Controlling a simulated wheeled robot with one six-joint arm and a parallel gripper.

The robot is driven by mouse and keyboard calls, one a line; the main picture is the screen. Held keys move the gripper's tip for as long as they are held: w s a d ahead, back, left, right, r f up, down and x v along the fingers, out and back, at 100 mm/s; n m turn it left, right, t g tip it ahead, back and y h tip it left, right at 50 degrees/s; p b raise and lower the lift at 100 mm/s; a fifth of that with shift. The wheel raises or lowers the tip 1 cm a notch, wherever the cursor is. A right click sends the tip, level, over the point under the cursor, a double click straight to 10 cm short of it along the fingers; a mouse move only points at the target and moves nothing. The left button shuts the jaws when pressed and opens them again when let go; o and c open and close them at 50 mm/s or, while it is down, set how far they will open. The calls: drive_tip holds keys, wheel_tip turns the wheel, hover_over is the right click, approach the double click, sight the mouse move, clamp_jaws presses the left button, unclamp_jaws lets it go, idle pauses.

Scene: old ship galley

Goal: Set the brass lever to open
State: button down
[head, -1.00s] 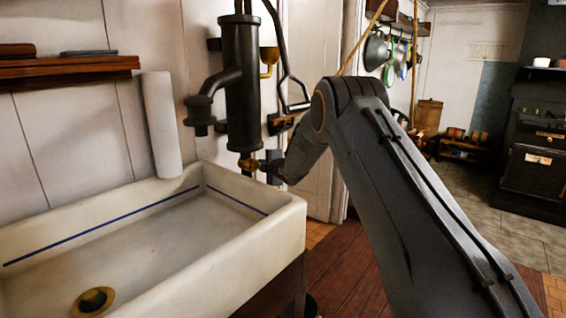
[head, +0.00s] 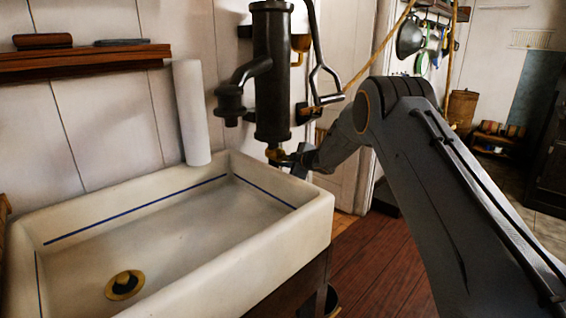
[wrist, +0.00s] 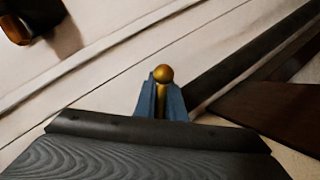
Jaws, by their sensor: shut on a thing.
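The brass lever (head: 274,155) sits at the foot of the dark pump (head: 272,85) beside the sink. In the wrist view its round brass knob (wrist: 163,74) stands between the blue fingers. My gripper (wrist: 161,100) is shut on the lever, with the knob showing just past the fingertips. In the head view my gripper (head: 284,157) is small and dark at the lever, and my arm hides part of the area to its right. The lever's pivot and any open or shut marks cannot be made out.
The white sink (head: 300,228) with a brass drain (head: 125,285) fills the lower left. A white roll (head: 191,112) stands behind it, and a wooden shelf (head: 85,62) is above. The pump's handle (head: 325,80) hangs right of the pump. Wooden floor (head: 365,265) is clear below.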

drive_tip(key=shift+f, duration=0.1)
drive_tip(key=c, duration=1.8)
unclamp_jaws()
drive_tip(key=shift+s, duration=0.1)
drive_tip(key=shift+c, duration=0.2)
drive_tip(key=v, duration=0.8)
drive_tip(key=shift+b, duration=0.45)
